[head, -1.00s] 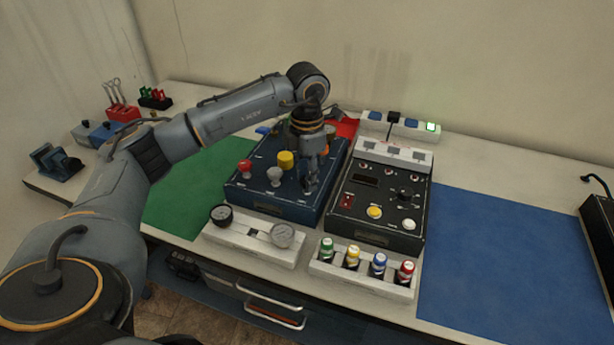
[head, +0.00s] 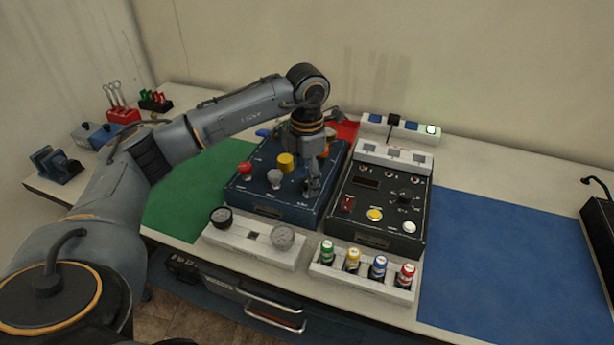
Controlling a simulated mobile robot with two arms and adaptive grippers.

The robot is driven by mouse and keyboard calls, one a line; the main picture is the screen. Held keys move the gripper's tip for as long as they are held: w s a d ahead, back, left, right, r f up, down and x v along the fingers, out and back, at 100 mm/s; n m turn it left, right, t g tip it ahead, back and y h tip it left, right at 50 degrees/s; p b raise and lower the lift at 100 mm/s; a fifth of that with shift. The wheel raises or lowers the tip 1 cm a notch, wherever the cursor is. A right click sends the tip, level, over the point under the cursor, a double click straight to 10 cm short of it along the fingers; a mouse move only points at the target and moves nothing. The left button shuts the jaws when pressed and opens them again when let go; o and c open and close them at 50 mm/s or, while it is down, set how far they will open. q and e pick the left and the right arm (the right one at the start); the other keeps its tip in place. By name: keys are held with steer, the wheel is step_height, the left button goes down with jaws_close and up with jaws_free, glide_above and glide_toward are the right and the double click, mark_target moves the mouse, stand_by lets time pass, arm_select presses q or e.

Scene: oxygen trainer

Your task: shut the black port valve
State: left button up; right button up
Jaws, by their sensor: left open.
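The dark blue valve box (head: 265,205) stands on the bench left of centre. Its top carries a red knob (head: 245,168), a grey knob (head: 275,177), a yellow knob (head: 286,160) and a blue handle (head: 263,132). My left gripper (head: 313,188) points down over the box's front right part, right of the grey knob. It is open. I cannot make out the black port valve; the gripper covers the area at its fingertips, so contact cannot be told. My right gripper is out of view.
A black control box (head: 378,238) stands close on the right. Two gauges sit in a white holder (head: 250,245) in front, beside a rack (head: 360,283) of coloured bottles. A green mat (head: 185,195) lies left, and a clear blue mat (head: 500,260) right.

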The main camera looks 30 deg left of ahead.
arm_select(q)
step_height(320, 180, up, 12)
stand_by(0.4)
steer(key=shift+s+f, duration=0.1)
steer(key=shift+f, duration=0.1)
